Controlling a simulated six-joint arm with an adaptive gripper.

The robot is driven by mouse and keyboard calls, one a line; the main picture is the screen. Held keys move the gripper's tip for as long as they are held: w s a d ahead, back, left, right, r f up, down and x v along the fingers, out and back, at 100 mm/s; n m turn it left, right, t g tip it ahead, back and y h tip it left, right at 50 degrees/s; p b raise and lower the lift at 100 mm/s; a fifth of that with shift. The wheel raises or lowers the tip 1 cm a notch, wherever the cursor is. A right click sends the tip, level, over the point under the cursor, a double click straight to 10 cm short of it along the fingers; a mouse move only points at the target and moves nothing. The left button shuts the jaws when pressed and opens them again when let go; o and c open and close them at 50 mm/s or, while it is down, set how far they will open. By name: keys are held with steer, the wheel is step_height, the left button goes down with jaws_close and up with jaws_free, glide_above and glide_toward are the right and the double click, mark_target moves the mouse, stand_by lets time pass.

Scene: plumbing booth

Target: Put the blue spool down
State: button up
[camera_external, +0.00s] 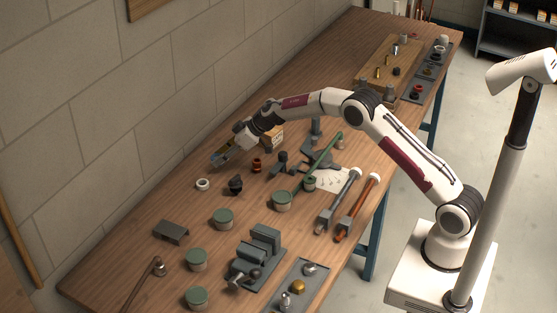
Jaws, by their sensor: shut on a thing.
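My gripper (222,155) is at the far left end of my arm, near the wall side of the workbench (130,262). It is shut on a small bluish thing, which I take to be the blue spool (219,158). The fingers hide most of the spool. It is close above the bench top, but I cannot tell whether it touches the wood.
A white ring (202,184), a dark fitting (236,185) and a red-brown spool (257,165) stand near the gripper. A cardboard box (271,137) is behind the wrist. Green-lidded tins (223,219), a vise (257,258) and wrenches (340,204) lie nearer. Bare wood lies left of the white ring.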

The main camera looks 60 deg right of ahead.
steer(key=shift+f, duration=1.6)
steer(key=shift+f, duration=0.2)
steer(key=o, duration=0.9)
steer(key=shift+r, duration=0.1)
steer(key=shift+r, duration=0.15)
steer(key=shift+v, duration=6)
